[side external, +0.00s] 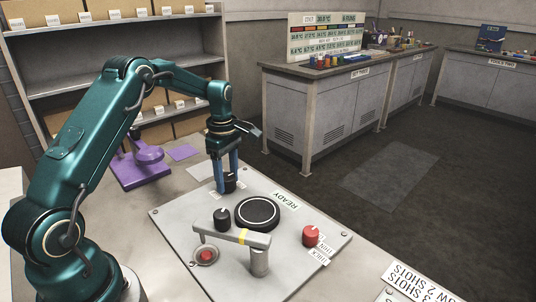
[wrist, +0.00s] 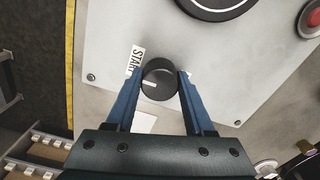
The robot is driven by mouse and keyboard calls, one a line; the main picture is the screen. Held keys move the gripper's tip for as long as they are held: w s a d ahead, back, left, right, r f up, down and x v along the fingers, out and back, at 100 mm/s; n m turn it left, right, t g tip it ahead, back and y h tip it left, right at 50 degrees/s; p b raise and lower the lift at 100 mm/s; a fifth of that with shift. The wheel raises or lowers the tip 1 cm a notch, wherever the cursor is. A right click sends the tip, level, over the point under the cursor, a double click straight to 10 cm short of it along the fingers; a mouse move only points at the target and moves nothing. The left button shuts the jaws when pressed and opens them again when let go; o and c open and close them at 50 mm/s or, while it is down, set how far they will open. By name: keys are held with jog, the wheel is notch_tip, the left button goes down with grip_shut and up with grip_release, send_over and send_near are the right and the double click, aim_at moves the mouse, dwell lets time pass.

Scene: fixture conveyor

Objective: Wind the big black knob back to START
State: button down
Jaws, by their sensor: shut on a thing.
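A black knob (wrist: 158,82) stands near the edge of the grey panel, with a white pointer line on its top aimed to the left in the wrist view. My gripper (wrist: 161,78) is shut on this knob, one blue finger on each side. A white START label (wrist: 134,61) lies up and left of the knob, beside the left finger. A pale label to the right is mostly hidden by the right finger. In the side view my gripper (side external: 229,180) points straight down over the knob (side external: 230,184), which the fingers partly cover.
A purple stand (side external: 140,170) is behind left.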

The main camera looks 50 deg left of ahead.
aim_at(228, 176)
jog(key=shift+c, duration=1.4)
grip_release()
jog(key=shift+r, duration=2.6)
